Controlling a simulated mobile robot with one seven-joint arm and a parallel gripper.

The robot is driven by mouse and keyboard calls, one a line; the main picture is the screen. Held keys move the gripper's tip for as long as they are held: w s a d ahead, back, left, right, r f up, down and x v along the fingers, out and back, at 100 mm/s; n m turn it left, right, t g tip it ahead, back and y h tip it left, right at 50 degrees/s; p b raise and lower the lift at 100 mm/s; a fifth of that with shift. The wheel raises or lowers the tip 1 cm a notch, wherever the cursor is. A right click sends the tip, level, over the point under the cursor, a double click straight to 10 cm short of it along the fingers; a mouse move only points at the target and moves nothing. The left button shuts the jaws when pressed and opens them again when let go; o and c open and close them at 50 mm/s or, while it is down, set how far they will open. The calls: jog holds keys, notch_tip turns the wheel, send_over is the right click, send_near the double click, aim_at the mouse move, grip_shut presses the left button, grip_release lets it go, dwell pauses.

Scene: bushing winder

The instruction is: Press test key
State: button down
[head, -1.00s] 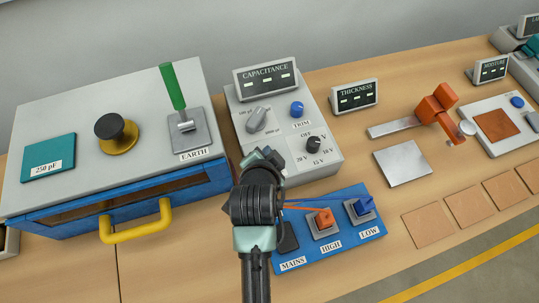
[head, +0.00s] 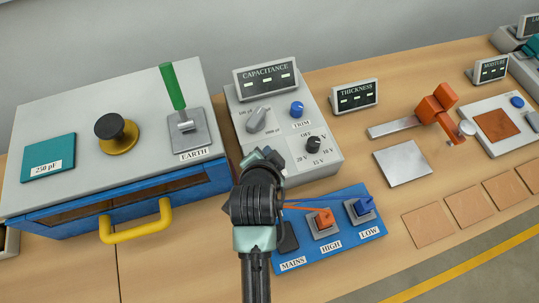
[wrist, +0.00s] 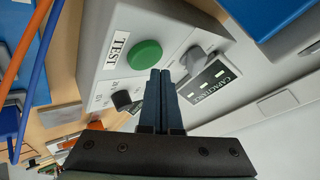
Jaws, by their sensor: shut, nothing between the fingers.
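The test key is a round green button (wrist: 145,54) beside a white TEST label (wrist: 119,44) on the grey capacitance meter (head: 316,163). In the head view the key is hidden behind my arm and gripper. My gripper (head: 262,156) is at the meter's front left edge. In the wrist view my gripper's fingers (wrist: 161,73) are together and empty, with their tips close beside the green key's lower edge in the picture. I cannot tell whether they touch it.
A range lever (head: 257,120), a blue TRIM knob (head: 297,109) and a black voltage knob (head: 313,145) stand on the meter. The blue plate (head: 345,246) with orange and blue terminals lies in front. The earth lever (head: 173,87) rises to the left.

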jog(key=shift+f, duration=0.4)
jog(key=shift+f+b, duration=0.4)
jog(key=shift+f, duration=0.1)
dwell(0.8)
jog(key=shift+r+p, duration=0.85)
jog(key=shift+p, duration=0.1)
notch_tip(320, 180, up, 5)
jog(key=p, duration=0.5)
jog(key=shift+r, duration=0.15)
